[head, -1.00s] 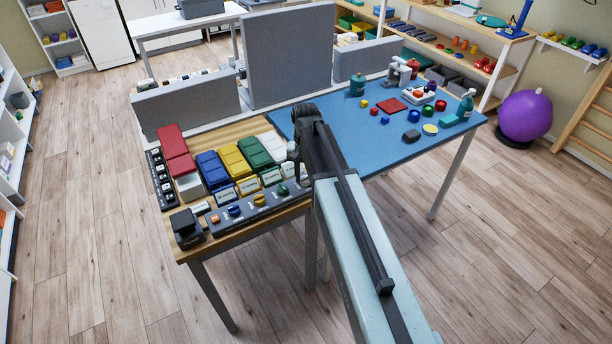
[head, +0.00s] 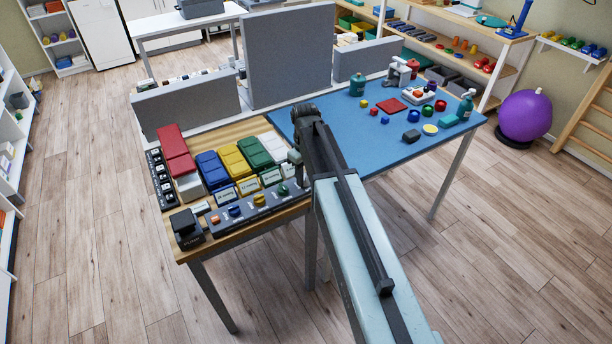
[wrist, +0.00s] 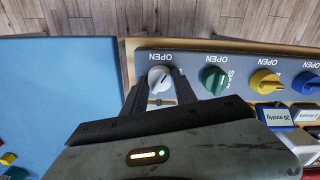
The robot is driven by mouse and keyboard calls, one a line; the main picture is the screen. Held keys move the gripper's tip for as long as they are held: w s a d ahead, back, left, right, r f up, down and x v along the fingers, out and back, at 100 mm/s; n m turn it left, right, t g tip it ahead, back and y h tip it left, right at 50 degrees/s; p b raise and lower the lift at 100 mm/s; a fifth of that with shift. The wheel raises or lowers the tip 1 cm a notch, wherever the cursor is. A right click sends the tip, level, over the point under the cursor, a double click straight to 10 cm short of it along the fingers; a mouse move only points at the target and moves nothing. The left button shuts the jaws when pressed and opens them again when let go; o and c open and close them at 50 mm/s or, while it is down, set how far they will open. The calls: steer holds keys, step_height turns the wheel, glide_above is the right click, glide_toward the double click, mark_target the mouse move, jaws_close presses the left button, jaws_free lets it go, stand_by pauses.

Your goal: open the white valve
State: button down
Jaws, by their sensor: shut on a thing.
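The white valve (wrist: 160,76) is a round knob on a grey panel (wrist: 195,60) marked OPEN above each knob. It shows in the wrist view between the two fingers of my gripper (wrist: 160,84), which is shut on it. A dark line on the knob is slightly tilted. In the head view my gripper (head: 297,178) is at the right end of the panel (head: 260,201), and my arm hides the white valve. The green valve (wrist: 214,80) is just right of my fingers in the wrist view, then the yellow valve (wrist: 265,82) and the blue valve (wrist: 307,83).
Coloured boxes, with a yellow one (head: 217,171) among them, and small label cards stand behind the panel. A black block (head: 186,228) stands at its left end. A blue mat (head: 375,135) with small objects lies to the right. Grey screens (head: 288,55) stand behind the table.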

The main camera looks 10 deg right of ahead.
mark_target(305, 177)
steer(key=n, duration=0.5)
steer(key=shift+n, duration=0.4)
stand_by(0.4)
steer(key=c, duration=1)
jaws_free()
step_height(305, 177, up, 8)
steer(key=p, duration=0.8)
steer(key=shift+f, duration=0.15)
